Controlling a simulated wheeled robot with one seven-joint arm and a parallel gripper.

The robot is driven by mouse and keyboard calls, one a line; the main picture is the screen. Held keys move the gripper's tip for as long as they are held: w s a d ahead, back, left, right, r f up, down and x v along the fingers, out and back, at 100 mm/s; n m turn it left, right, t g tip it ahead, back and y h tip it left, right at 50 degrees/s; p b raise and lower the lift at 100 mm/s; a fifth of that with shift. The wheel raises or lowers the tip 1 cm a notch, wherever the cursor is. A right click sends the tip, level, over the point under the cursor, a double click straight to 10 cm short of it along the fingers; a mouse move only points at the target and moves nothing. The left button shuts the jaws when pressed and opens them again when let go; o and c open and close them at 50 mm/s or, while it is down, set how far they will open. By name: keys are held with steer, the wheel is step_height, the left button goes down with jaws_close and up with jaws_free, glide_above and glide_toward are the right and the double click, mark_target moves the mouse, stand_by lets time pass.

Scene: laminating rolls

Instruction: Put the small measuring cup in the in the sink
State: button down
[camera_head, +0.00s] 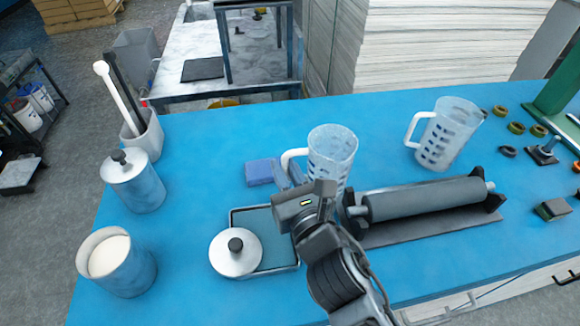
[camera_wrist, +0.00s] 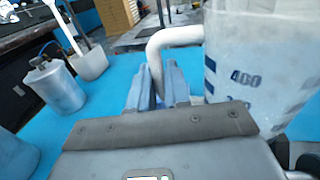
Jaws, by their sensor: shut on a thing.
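A translucent measuring cup (camera_head: 332,150) with a white handle on its left stands upright near the middle of the blue table. It fills the right of the wrist view (camera_wrist: 262,65), showing a 400 mark. My gripper (camera_head: 290,172) reaches it from the front, and its blue fingers (camera_wrist: 160,88) are closed around the lower handle. A second measuring cup (camera_head: 447,133) stands to the right, apart from my gripper. Which is the smaller is hard to tell. What looks like a sink basin (camera_head: 200,12) is partly visible on the bench at the back.
A grey roller (camera_head: 425,198) on a stand lies right of my gripper. A tray (camera_head: 290,262) with a round lid (camera_head: 236,256) and a blue block (camera_head: 259,172) are to its left. Canisters (camera_head: 135,182) line the left edge. A floor gap separates the back bench (camera_head: 175,85).

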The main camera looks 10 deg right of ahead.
steer(key=w+f, duration=0.1)
steer(key=w, duration=0.1)
steer(key=w+d+f, duration=0.1)
steer(key=w+f, duration=0.1)
steer(key=w+d+f, duration=0.1)
steer(key=w+f, duration=0.1)
steer(key=w, duration=0.1)
steer(key=shift+d, duration=0.1)
steer(key=shift+f+b, duration=1.35)
steer(key=shift+f, duration=0.35)
steer(key=shift+f, duration=0.2)
steer(key=c, duration=1.1)
jaws_free()
steer(key=shift+r, duration=0.1)
